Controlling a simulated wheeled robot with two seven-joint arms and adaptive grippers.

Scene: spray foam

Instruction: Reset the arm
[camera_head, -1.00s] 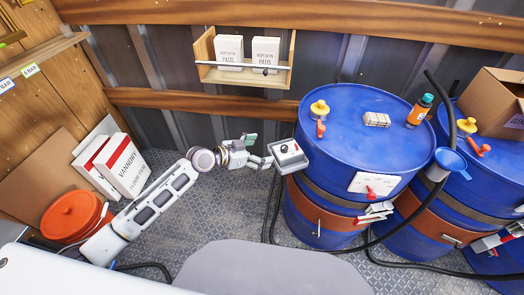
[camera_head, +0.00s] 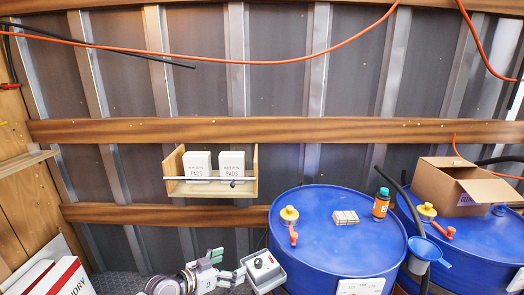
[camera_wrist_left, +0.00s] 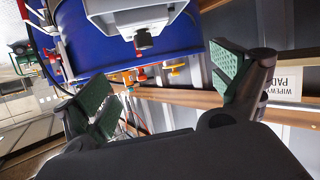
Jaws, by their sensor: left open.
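My left gripper (camera_head: 222,270) is at the bottom of the head view, left of the blue drum (camera_head: 340,255). Its green-padded fingers are spread, with nothing between them. They also show apart in the left wrist view (camera_wrist_left: 168,88). A grey box with a dark knob (camera_head: 262,268) is just right of the fingers, by the drum's side. The box also shows at the top of the wrist view (camera_wrist_left: 135,15), beyond the fingers. I see a gap between it and the fingers there. My right gripper is not in view.
On the drum are a yellow-and-red valve (camera_head: 289,215), a small pale block (camera_head: 345,217) and an orange-labelled bottle (camera_head: 381,204). An open carton (camera_head: 460,185) sits on a second drum at right. A wall shelf (camera_head: 215,188) holds two white boxes above my gripper.

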